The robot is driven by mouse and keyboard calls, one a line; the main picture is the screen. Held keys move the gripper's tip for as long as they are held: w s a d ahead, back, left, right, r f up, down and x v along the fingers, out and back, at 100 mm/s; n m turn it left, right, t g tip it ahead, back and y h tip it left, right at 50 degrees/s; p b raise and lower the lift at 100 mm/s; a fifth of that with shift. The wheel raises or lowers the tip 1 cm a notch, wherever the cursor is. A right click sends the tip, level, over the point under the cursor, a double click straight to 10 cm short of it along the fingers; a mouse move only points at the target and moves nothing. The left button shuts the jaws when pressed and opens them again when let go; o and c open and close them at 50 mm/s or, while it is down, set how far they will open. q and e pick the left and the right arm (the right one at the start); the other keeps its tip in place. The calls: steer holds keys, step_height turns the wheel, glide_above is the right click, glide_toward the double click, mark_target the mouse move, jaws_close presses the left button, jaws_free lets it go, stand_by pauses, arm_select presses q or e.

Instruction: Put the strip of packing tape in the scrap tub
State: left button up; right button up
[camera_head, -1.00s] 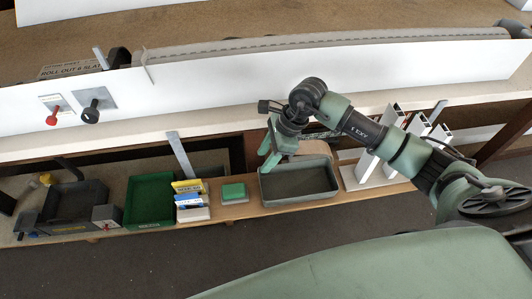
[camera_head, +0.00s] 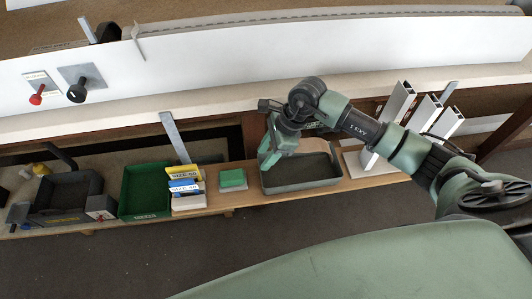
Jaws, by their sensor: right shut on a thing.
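My right gripper (camera_head: 268,158) points down at the left rear corner of a grey-green open tub (camera_head: 302,187), which looks like the scrap tub. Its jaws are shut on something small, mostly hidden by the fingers. I cannot make out the strip of packing tape anywhere else, so the held thing is likely the strip. The tub stands on the low wooden shelf and its visible inside looks empty. Whether the fingertips are over the tub or just behind its rim is hard to tell. My left gripper is out of view.
Left of the tub are a green block on a pad (camera_head: 232,180), labelled boxes (camera_head: 187,188), a green bin (camera_head: 146,191) and a dark tray (camera_head: 68,195). White profiles (camera_head: 395,115) stand at right.

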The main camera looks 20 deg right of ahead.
steer(key=o, duration=1.4)
steer(key=v, duration=0.7)
steer(key=shift+d+r+b, duration=0.15)
steer(key=shift+r+b, duration=0.15)
steer(key=shift+r, duration=0.1)
